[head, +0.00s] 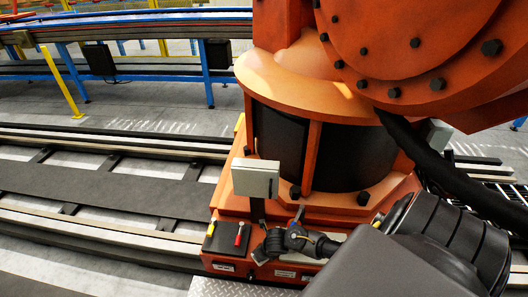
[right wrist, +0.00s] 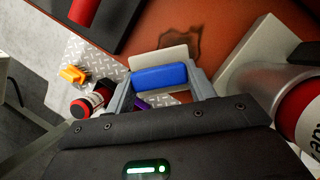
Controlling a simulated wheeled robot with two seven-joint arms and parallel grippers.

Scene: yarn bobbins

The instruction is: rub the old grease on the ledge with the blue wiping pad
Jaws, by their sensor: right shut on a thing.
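In the right wrist view my right gripper (right wrist: 160,88) is shut on the blue wiping pad (right wrist: 160,76), one grey finger at each end. The pad has a pale, flat part along its far side. Just beyond it, the old grease (right wrist: 181,42) is a dark, irregular stain on the orange ledge (right wrist: 225,25). The pale part covers the stain's near edge in this view. I cannot tell if the pad touches the ledge. In the head view my arm covers the lower right, and pad and grease cannot be made out. My left gripper is not in view.
A grey block (right wrist: 258,62) and a large red-ended cylinder (right wrist: 302,110) stand close on the right. An orange object (right wrist: 73,74) and a red-and-black can (right wrist: 90,103) are at left. A huge orange machine (head: 335,140) rises above; a grey box (head: 255,179) stands before it.

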